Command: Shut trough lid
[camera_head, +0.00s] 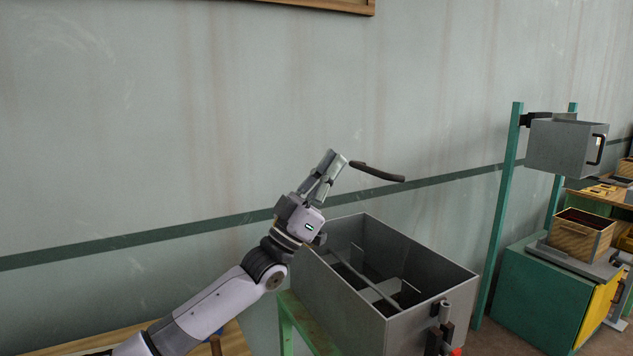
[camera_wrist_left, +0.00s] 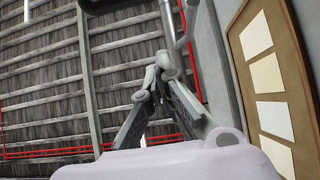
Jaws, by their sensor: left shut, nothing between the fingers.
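The grey trough (camera_head: 333,298) stands open at the top, with bars and dark openings visible inside. A dark curved bar (camera_head: 378,172), possibly a handle, is above the trough's back edge, just right of my left gripper (camera_head: 334,160). I cannot make out a lid panel for certain. My left gripper points up, above the trough's left back corner. Its fingers are shut and empty. My right gripper is not in view.
A green frame (camera_head: 499,215) holding a grey box (camera_head: 560,148) stands right of the trough. Beyond it is a green cabinet (camera_head: 540,300) with a wooden crate (camera_head: 579,238). The wall (camera_head: 150,120) is close behind. Dark fittings (camera_head: 435,340) sit at the trough's front right corner.

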